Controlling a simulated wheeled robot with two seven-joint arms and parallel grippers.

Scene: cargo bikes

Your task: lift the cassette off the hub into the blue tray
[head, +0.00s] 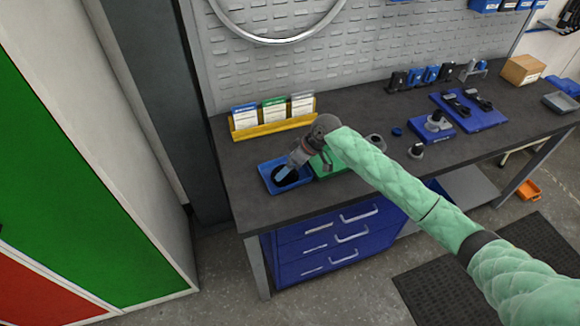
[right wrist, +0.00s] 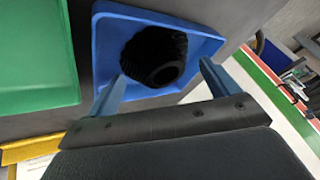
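The cassette, a black ribbed ring with a dark centre hole, lies in the blue tray (head: 267,171) at the bench's near left corner. The right wrist view shows the cassette (right wrist: 152,58) inside the blue tray (right wrist: 190,30), slightly tilted. My right gripper (head: 288,166) is above the tray, pointing down. In the right wrist view my right gripper (right wrist: 165,85) has its two fingers wide apart, with the cassette beyond and between them. A gap shows at the right finger. My left gripper is not in view. I cannot tell for certain which bench part is the hub.
A green tray (head: 328,166) stands right of the blue tray. A yellow card rack (head: 272,130) is behind them. A blue stand with a metal part (head: 437,121) and a blue mat with black tools (head: 468,110) are farther right.

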